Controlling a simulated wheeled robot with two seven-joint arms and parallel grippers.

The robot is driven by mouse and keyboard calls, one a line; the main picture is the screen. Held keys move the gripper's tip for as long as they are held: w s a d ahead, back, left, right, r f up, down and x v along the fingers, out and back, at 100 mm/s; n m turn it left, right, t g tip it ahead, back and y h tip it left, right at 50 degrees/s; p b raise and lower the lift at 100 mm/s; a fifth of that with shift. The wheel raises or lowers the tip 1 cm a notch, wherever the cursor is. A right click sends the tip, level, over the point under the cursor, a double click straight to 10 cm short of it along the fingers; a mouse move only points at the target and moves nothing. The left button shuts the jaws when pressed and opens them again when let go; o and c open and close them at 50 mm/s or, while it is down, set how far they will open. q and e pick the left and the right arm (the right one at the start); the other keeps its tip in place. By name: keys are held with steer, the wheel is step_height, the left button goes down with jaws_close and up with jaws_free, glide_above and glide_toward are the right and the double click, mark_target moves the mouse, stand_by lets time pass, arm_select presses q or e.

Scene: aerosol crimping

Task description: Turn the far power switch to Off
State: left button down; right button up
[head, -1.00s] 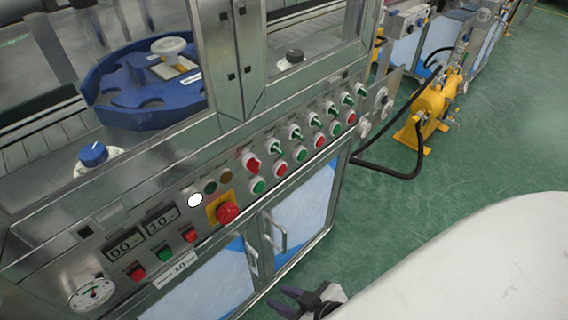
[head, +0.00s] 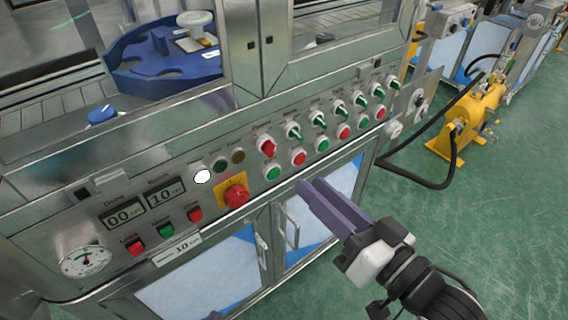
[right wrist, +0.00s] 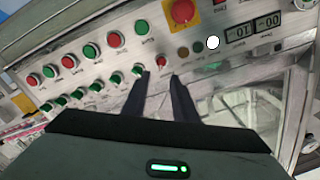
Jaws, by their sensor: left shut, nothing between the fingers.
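A row of rotary switches runs along the steel panel. The nearest has a red handle (head: 267,147); several beyond it have green handles, including one at the far end (head: 394,82). Labels are too small to read, so I cannot tell which is the power switch. My right gripper (head: 310,190) is in front of the panel, its purple fingers slightly apart and empty. In the right wrist view, the red switch (right wrist: 160,62) lies just beyond the gap between the right fingertips (right wrist: 161,74). Only a dark bit of my left gripper (head: 214,315) shows at the bottom edge.
Red and green push buttons (head: 298,157) sit below the switches. A red emergency stop (head: 236,196) on a yellow plate is to the left. Cabinet handles (head: 292,226) stick out below. A yellow pump (head: 468,122) with a black hose stands on the open green floor.

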mark_target(274, 151)
steer(key=x, duration=1)
steer(key=shift+r, duration=0.15)
jaws_close()
